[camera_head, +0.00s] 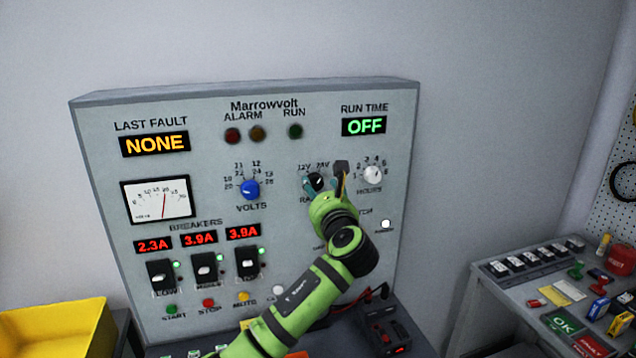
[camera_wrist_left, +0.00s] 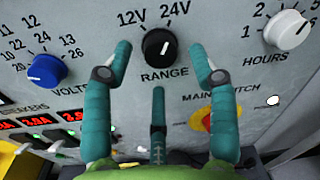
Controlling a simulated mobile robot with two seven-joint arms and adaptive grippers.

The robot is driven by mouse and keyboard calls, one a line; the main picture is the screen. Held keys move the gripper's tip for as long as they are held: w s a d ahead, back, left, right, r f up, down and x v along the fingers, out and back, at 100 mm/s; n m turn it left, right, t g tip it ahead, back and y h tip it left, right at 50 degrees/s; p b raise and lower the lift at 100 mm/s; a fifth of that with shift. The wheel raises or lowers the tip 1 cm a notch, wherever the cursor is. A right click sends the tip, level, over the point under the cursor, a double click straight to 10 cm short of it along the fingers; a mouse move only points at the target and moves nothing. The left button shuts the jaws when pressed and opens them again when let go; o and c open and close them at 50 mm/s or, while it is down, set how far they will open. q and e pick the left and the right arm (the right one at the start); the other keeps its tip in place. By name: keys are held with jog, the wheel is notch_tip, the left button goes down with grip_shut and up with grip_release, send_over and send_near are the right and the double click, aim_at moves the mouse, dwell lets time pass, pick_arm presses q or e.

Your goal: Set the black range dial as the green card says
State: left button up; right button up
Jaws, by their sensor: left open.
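The black range dial (camera_wrist_left: 159,49) sits on the panel under the labels 12V and 24V. Its white mark points up, leaning slightly right. In the head view the dial (camera_head: 316,181) is partly covered by my left gripper (camera_head: 326,183). In the left wrist view my left gripper (camera_wrist_left: 161,58) is open, with one teal finger on each side of the dial and a third below. I see gaps between the fingers and the dial. A green card reading OK (camera_head: 563,322) lies on the right bench; I cannot read a range setting on it. My right gripper is not in view.
The blue volts dial (camera_wrist_left: 47,71) is left of the range dial and the white hours dial (camera_wrist_left: 287,30) right of it. The red and yellow main switch (camera_wrist_left: 205,120) is below. A yellow bin (camera_head: 60,335) stands at lower left.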

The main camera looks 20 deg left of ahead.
pick_arm(q)
jog(key=shift+x, duration=0.75)
jog(key=shift+w, duration=0.15)
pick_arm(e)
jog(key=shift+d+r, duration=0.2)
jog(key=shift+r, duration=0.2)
pick_arm(q)
jog(key=shift+a, duration=0.1)
